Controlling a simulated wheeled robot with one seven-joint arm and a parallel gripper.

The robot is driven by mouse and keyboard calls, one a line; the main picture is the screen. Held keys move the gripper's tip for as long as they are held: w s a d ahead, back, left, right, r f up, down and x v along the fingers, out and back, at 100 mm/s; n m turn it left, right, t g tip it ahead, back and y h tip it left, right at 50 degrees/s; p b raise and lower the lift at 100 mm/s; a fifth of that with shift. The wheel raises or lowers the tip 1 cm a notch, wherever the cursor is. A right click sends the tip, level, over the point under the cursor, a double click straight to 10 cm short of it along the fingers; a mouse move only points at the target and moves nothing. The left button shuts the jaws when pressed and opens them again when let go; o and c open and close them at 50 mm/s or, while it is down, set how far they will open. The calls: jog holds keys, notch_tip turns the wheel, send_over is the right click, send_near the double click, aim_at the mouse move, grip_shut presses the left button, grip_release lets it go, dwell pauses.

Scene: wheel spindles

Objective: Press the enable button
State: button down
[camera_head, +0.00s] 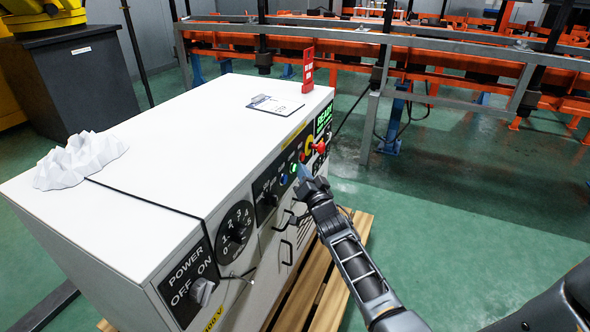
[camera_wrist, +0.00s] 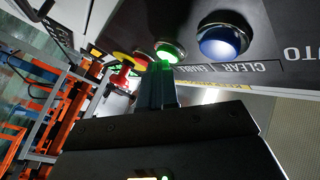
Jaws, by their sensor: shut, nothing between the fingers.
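The green button (camera_wrist: 170,50) is lit on the dark control panel of the white cabinet, and in the head view it shows small (camera_head: 294,168). A blue button (camera_wrist: 222,41) sits beside it. A label partly reading "CLEAR" and "ENABL" (camera_wrist: 228,68) runs by these two buttons; the end of the word is cut off or hidden. My gripper (camera_wrist: 163,68) is shut and empty, its fingertips right at the lower edge of the green button in the wrist view. I cannot tell whether they touch it. In the head view my gripper (camera_head: 303,174) is close in front of the panel.
A red emergency knob with a yellow ring (camera_head: 319,147) is beside the green button. A green "READY" display (camera_head: 323,119) is lit above it. A dial (camera_head: 235,231), power switch (camera_head: 202,291) and handles are on the cabinet front (camera_head: 170,262). Open green floor lies right.

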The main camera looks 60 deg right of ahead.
dwell(0.4)
jog(key=shift+s+p, duration=0.75)
jog(key=shift+p, duration=0.35)
jog(key=shift+d, duration=0.1)
jog(key=shift+s+d+p, duration=0.15)
jog(key=shift+s+p, duration=2.1)
jog(key=shift+s, duration=0.25)
